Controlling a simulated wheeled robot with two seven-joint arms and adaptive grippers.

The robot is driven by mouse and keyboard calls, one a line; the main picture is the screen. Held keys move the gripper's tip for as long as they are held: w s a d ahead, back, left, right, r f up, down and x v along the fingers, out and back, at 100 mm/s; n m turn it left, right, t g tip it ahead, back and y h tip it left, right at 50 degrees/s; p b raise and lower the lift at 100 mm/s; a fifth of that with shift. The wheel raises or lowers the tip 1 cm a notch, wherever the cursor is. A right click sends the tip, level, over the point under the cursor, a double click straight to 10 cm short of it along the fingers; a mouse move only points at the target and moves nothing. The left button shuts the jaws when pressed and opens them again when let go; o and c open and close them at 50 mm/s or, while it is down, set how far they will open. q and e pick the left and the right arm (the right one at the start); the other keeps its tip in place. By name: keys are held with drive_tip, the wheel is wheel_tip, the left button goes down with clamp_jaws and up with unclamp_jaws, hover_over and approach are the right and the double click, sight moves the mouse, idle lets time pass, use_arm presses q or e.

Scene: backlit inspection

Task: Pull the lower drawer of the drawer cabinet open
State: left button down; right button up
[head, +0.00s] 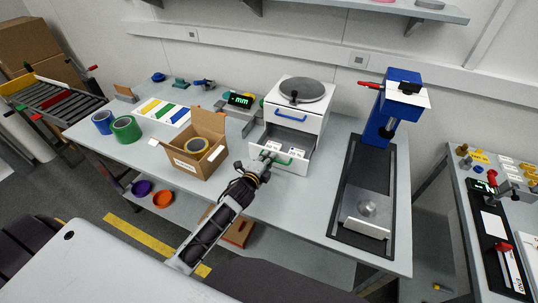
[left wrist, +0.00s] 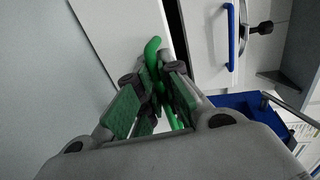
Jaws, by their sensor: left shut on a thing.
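The white drawer cabinet (head: 305,115) stands on the bench with a blue handle (head: 291,117) on its upper drawer, which looks closed. Its lower drawer (head: 297,138) stands out from the body, and small labelled items show inside. The green handle (head: 284,158) is on the lower drawer's front. My left gripper (head: 268,157) is at the left part of this handle. In the left wrist view, its fingers (left wrist: 158,95) are shut around the green handle (left wrist: 153,50), partly hiding it. The upper blue handle (left wrist: 230,35) also shows there. My right gripper is not in view.
An open cardboard box (head: 196,152) with a tape roll stands left of my left gripper. A blue press (head: 392,105) on a black base stands right of the cabinet. Green tape (head: 126,129) lies further left. Bench surface in front of the drawer is clear.

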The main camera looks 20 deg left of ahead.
use_arm(q)
drive_tip(key=c, duration=1.9)
unclamp_jaws()
drive_tip(key=shift+o, duration=0.2)
drive_tip(key=v, duration=1.2)
drive_tip(key=shift+f, duration=0.1)
